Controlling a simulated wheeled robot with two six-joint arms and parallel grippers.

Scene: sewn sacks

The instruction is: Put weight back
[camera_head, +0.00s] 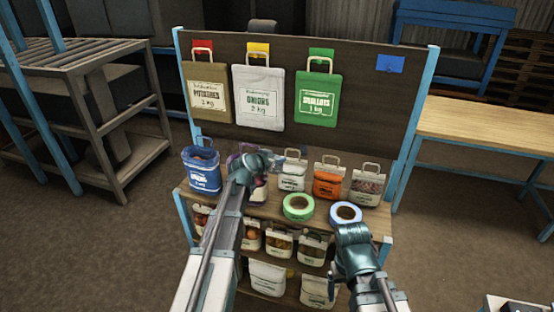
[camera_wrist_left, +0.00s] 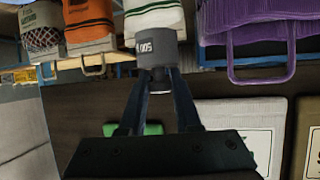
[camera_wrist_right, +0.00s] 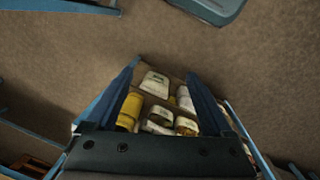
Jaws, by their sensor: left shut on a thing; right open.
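A grey cylindrical weight (camera_wrist_left: 157,54), with part of a printed number visible, sits between the fingers of my left gripper (camera_wrist_left: 160,82) in the left wrist view. The gripper is shut on it. In the head view, my left gripper (camera_head: 265,161) is over the bench top, in front of a purple sack (camera_head: 236,163) that it partly hides. The weight is hard to make out there. My right gripper (camera_head: 351,232) is low at the bench's front right. In the right wrist view, its fingers (camera_wrist_right: 165,78) are apart with nothing held between them.
On the bench stand a blue sack (camera_head: 202,171), a white sack (camera_head: 292,172), an orange sack (camera_head: 328,180) and a netted sack (camera_head: 366,186). Green tape (camera_head: 298,207) and blue tape (camera_head: 345,213) lie in front. Sacks hang on the back board (camera_head: 219,51); shelves below hold several more.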

